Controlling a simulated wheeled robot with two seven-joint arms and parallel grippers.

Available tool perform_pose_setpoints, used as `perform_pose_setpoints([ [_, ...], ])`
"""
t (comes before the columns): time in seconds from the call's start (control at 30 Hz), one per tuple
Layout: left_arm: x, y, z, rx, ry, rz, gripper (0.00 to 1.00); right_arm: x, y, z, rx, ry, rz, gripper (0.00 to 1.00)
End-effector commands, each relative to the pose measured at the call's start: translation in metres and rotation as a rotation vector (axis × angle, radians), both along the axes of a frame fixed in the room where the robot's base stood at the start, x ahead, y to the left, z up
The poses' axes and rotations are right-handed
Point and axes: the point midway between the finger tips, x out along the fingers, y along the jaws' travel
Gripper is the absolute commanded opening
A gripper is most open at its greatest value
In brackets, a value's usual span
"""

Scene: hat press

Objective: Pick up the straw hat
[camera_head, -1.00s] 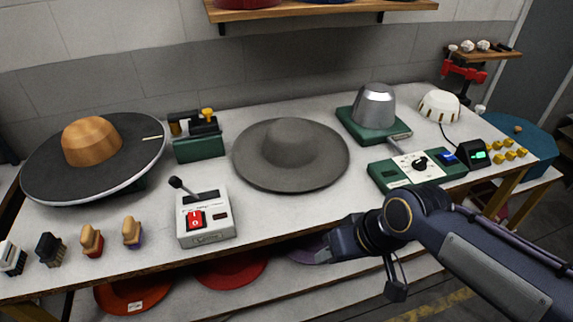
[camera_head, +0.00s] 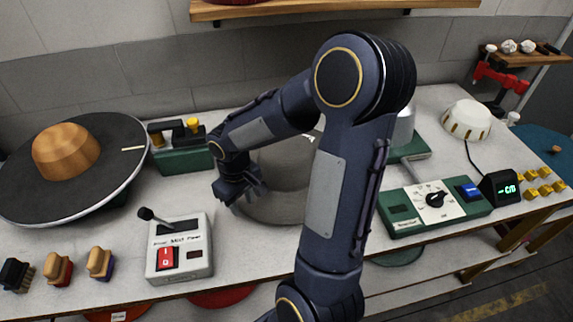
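A grey wide-brimmed hat (camera_head: 283,172) lies on the white-topped table (camera_head: 240,270) near the middle. No straw texture shows on it at this size. My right arm crosses in front of it and hides its right part and some of its crown. My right gripper (camera_head: 240,202) points down at the hat's left brim edge. I cannot tell whether its fingers touch the brim, or whether they are open or shut. My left gripper is not in view.
A switch box (camera_head: 180,252) stands in front, with brushes (camera_head: 58,268) at left. A green control panel (camera_head: 432,207) and white dome (camera_head: 467,119) are right.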

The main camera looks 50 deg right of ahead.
Motion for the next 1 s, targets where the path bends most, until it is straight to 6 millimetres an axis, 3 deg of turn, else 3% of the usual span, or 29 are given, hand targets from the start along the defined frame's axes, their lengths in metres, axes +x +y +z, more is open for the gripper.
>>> perform_pose_setpoints([
  [0.2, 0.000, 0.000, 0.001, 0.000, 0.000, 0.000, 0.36, -0.002, 0.000, -0.025, 0.001, 0.002, -0.001, 0.35],
  [0.43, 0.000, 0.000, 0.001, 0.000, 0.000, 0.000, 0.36, -0.001, 0.000, -0.027, 0.001, -0.001, -0.001, 0.35],
  [0.73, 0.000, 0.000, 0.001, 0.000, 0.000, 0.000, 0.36, -0.001, 0.000, -0.026, 0.001, -0.001, -0.001, 0.00],
  [1.0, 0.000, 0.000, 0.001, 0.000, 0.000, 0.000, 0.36, -0.001, 0.000, -0.026, 0.001, -0.001, -0.001, 0.00],
])
